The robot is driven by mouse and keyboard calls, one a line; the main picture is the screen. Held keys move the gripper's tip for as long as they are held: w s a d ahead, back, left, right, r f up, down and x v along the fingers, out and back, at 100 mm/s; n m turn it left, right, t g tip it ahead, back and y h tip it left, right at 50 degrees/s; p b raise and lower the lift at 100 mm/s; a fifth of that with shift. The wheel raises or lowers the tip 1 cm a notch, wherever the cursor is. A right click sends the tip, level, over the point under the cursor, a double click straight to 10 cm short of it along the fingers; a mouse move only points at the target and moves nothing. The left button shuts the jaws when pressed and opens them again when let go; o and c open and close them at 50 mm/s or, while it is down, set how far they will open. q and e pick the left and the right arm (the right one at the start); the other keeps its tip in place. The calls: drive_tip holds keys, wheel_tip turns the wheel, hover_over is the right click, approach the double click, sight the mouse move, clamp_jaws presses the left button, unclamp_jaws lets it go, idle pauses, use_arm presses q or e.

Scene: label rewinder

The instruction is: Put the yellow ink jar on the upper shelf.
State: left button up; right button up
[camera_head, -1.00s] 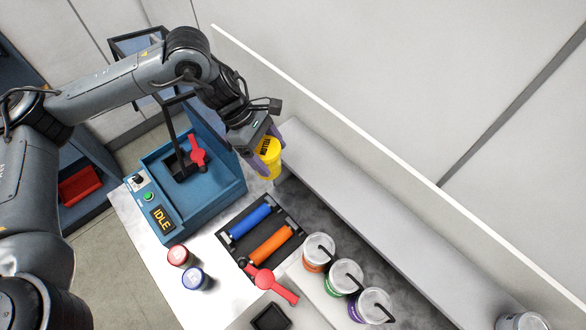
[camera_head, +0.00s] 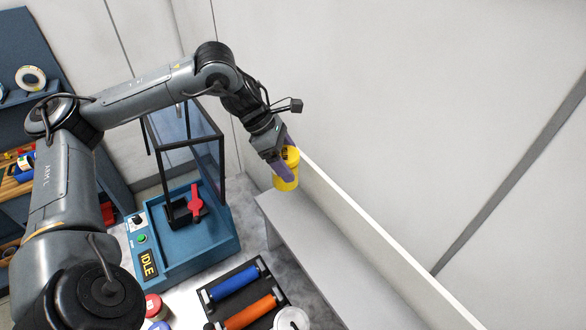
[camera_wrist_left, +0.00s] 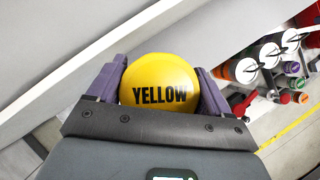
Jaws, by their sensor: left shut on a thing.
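The yellow ink jar (camera_head: 286,176) is held between the purple fingers of my left gripper (camera_head: 284,163). In the left wrist view the jar's round yellow lid (camera_wrist_left: 160,82), marked YELLOW, sits between both fingers (camera_wrist_left: 160,88). The grey upper shelf (camera_head: 310,235) runs along the wall. In the head view the jar appears over the shelf's far left end, close to the white wall edge. I cannot tell whether its base touches the shelf. My right gripper is not in view.
A blue machine (camera_head: 190,240) with a red handle and a clear guard stands left of the shelf. A black tray holds a blue roller (camera_head: 235,283) and an orange roller (camera_head: 250,312). A white raised edge (camera_head: 375,235) runs behind the shelf. The visible shelf top is clear.

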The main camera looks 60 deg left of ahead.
use_arm(q)
drive_tip(key=shift+f+b, duration=4.1)
drive_tip(key=shift+f, duration=0.4)
drive_tip(key=shift+f, duration=0.35)
drive_tip(key=o, duration=1.3)
drive_tip(key=shift+c, duration=0.2)
